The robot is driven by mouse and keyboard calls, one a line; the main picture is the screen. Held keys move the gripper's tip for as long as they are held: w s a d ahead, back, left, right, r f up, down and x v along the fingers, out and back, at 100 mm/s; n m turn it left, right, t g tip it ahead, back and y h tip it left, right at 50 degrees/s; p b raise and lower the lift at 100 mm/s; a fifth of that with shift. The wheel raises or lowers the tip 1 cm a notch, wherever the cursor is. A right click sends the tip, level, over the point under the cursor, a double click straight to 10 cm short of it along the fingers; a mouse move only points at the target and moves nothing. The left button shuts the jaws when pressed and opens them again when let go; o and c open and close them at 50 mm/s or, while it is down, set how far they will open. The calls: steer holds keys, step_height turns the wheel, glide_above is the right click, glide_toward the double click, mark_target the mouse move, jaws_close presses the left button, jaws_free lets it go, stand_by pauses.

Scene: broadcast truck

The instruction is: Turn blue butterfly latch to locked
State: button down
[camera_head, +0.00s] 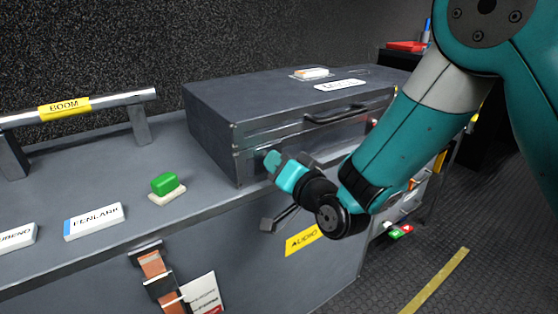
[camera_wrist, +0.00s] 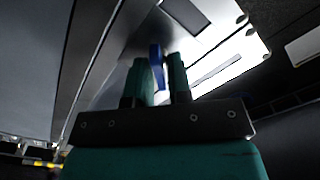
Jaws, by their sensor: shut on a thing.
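The blue butterfly latch (camera_wrist: 156,56) shows as a narrow blue piece between my fingers in the wrist view. My gripper (camera_wrist: 158,68) is shut on it, with one teal finger on each side. In the head view my gripper (camera_head: 271,160) reaches the front face of the dark grey case (camera_head: 215,107), near its lower left front corner. The latch is hidden there behind my fingers and wrist. I cannot tell its locked or unlocked marking.
The case has a black handle (camera_head: 337,114) on its front and stands on a grey chest (camera_head: 120,170). A BOOM rail (camera_head: 120,99) stands farther left. Dark floor (camera_head: 400,280) is open at right.

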steer(key=m, duration=0.4)
steer(key=shift+w+d+m+p, duration=0.1)
steer(key=shift+m+p, duration=0.2)
steer(key=shift+m, duration=0.1)
steer(key=shift+f+m+p, duration=0.1)
steer(key=shift+m+p, duration=0.2)
steer(key=shift+m, duration=2.2)
steer(key=c, duration=1.2)
jaws_free()
steer(key=shift+c, duration=0.2)
